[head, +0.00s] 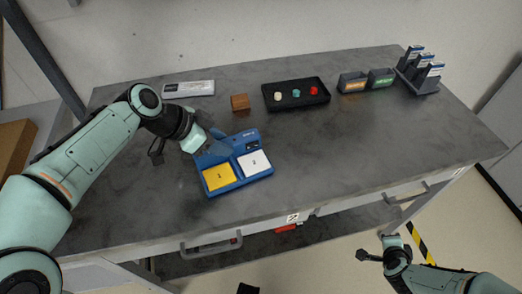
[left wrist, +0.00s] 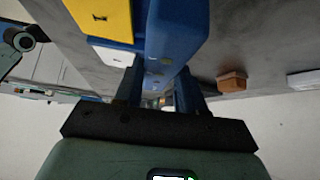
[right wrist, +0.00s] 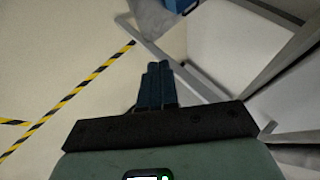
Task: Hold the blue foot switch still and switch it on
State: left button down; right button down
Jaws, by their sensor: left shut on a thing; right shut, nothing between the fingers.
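The blue foot switch (head: 241,183) lies on the grey table, left of the middle. It has a yellow pedal (head: 218,177) marked 1 and a white pedal (head: 254,164) marked 2, with a small dark panel behind the white one. My left gripper (head: 206,149) is at its back left corner, shut on the blue housing. In the left wrist view the fingers (left wrist: 158,95) close around a blue part of the switch (left wrist: 178,30). My right gripper (head: 373,256) is off the table's front edge, low at the right. Its fingers (right wrist: 157,85) are shut and empty.
A wooden block (head: 240,102), a black tray (head: 318,97) with coloured knobs, small bins (head: 353,82) and a card rack (head: 425,85) stand along the back. A grey labelled bar (head: 188,89) lies back left. The table right of the switch is clear. Drawer handles (head: 211,246) stick out in front.

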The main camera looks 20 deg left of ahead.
jog(key=w+d+r+m+t+h, duration=0.2)
jog(key=d+r+m, duration=0.15)
jog(key=r, duration=0.65)
jog(key=w+d+r+m+t+h, duration=0.1)
jog(key=w+d+r+m+t, duration=0.2)
jog(key=r, duration=0.8)
jog(key=s+a+r+m+t, duration=0.1)
jog(key=a+r+m, duration=0.35)
jog(key=r, duration=0.55)
pick_arm(q)
jog(key=shift+s, duration=0.1)
pick_arm(e)
jog(key=s+a+r+m+y, duration=0.15)
jog(key=a+y, duration=0.25)
jog(key=a, duration=0.6)
jog(key=s+a+m+y, duration=0.2)
jog(key=s+a+y, duration=0.15)
jog(key=a, duration=0.65)
jog(key=s+a+f+g+y, duration=0.1)
jog(key=s+a+g+y, duration=0.1)
jog(key=s+a+y, duration=0.3)
jog(key=s+a, duration=0.4)
jog(key=a, duration=0.5)
jog(key=shift+s+a+f+g, duration=0.2)
jog(key=shift+a+f+g, duration=0.1)
jog(key=shift+f+g, duration=0.1)
jog(key=shift+y, duration=0.25)
